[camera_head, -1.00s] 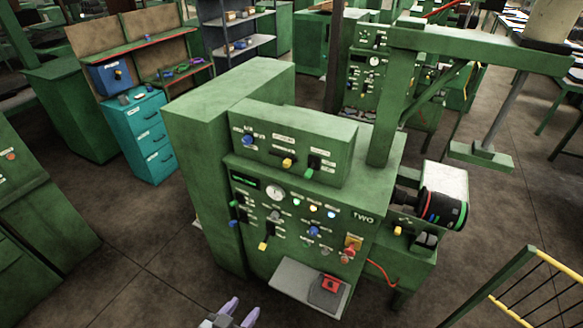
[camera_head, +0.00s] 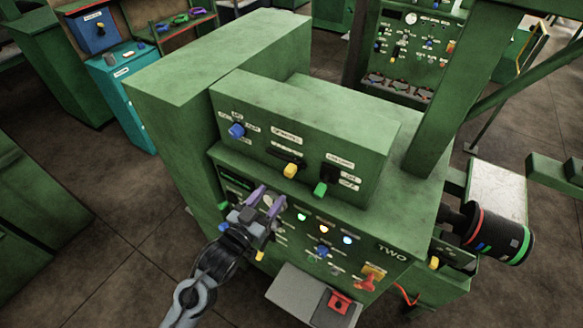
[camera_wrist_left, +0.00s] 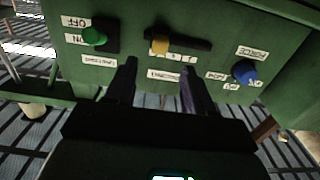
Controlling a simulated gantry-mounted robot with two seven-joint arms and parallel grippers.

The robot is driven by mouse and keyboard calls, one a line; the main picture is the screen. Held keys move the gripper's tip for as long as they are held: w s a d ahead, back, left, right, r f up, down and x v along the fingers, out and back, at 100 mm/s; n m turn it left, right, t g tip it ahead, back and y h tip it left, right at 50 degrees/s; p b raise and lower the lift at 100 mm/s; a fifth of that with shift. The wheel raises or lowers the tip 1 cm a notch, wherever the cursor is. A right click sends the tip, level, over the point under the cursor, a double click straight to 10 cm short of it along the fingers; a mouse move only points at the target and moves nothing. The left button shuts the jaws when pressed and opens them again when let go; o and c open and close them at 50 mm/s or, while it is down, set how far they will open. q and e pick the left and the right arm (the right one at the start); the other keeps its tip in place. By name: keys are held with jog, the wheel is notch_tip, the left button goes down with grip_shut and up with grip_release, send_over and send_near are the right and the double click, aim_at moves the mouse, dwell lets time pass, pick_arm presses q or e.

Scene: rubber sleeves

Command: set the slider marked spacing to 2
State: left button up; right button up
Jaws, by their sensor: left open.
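A yellow slider handle (camera_head: 290,171) sits in a dark slot on the upper green control box, with a small label above it and scale marks; I cannot read the lettering surely. In the left wrist view the same yellow handle (camera_wrist_left: 160,46) is near one end of its horizontal slot, and the panel appears upside down. My left gripper (camera_head: 264,202) is open and empty, in front of the machine, below and left of the handle. In the left wrist view its two fingers (camera_wrist_left: 157,78) point toward the panel, apart from the handle. My right gripper is not in view.
A blue knob (camera_head: 237,130) is left of the slider and a green switch (camera_head: 320,189) right of it. The lower panel holds lit lamps (camera_head: 324,229) and more knobs. A grey shelf with a red button (camera_head: 340,303) juts out below.

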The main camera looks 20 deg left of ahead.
aim_at(287, 174)
pick_arm(q)
jog(key=w, duration=0.3)
jog(key=w+d+p, duration=0.1)
jog(key=w, duration=0.2)
jog(key=w+p, duration=0.1)
jog(key=w, duration=0.2)
jog(key=shift+d+r, duration=0.2)
jog(key=shift+d, duration=0.15)
jog(key=shift+w+d, duration=0.15)
jog(key=shift+w, duration=0.65)
jog(key=shift+f, duration=0.1)
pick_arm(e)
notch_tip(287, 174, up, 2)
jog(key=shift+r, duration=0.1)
pick_arm(q)
grip_shut()
